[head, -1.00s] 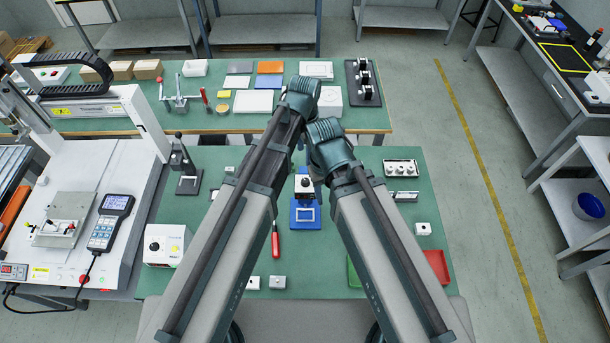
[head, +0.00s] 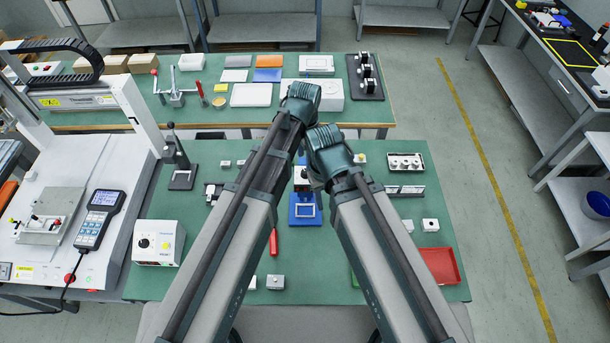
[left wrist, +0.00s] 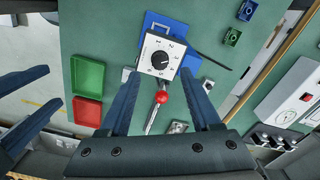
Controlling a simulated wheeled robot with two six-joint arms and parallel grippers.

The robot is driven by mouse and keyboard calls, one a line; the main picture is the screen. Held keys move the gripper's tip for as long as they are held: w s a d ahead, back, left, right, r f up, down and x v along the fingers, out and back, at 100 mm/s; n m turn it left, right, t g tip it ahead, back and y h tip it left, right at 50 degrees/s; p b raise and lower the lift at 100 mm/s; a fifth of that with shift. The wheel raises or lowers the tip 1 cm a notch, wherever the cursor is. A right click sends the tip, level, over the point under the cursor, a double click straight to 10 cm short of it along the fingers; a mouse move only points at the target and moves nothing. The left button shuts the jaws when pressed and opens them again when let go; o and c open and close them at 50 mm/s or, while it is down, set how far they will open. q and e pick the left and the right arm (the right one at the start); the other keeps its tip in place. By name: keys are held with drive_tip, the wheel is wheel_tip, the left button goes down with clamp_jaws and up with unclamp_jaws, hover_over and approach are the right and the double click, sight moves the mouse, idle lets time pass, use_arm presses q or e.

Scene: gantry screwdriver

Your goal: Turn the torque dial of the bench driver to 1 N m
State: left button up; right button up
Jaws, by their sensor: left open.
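The torque dial, a black knob (left wrist: 160,59) on a white numbered face (left wrist: 152,47), is in the upper middle of the left wrist view. I cannot read its pointer reliably. Its white box (head: 302,173) stands at the back of a blue base (head: 293,208) in the head view, partly covered by my arms. My left gripper (left wrist: 161,75) is open and empty, with its fingertips either side of the dial box's near edge in the picture. Contact cannot be told. My right gripper (left wrist: 53,85) shows at the left of that view, fingers apart and empty.
A red tray (left wrist: 87,112) and a green tray (left wrist: 88,75) lie beside the right gripper. A red-handled tool (head: 273,243) and a white control box (head: 158,243) are on the green bench (head: 225,265).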

sight(305, 173)
use_arm(q)
wheel_tip(305, 173, down, 6)
drive_tip(key=b, duration=0.4)
drive_tip(key=shift+r+b, duration=0.15)
drive_tip(key=shift+b, duration=0.15)
clamp_jaws()
